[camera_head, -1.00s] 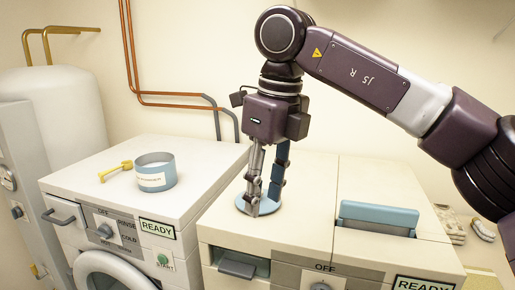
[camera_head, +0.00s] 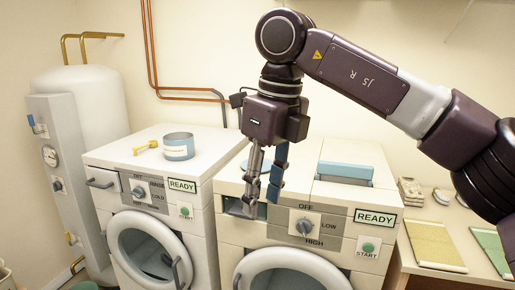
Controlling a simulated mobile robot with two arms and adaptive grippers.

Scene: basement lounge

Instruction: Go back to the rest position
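My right gripper (camera_head: 262,200) hangs fingers-down in front of the right white machine (camera_head: 232,185). Its two fingers are apart, with a narrow gap and nothing visible between them. One finger looks grey, the other bluish. My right arm (camera_head: 365,80) reaches in from the right edge, with its forearm angled up to the wrist. The fingertips overlap the machine's front in the picture; how far they are from it is hard to tell. My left gripper is not in view.
A blue flap (camera_head: 345,173) sits on the right machine. A table (camera_head: 405,250) with mats is at right. A white tank (camera_head: 90,95) stands at left.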

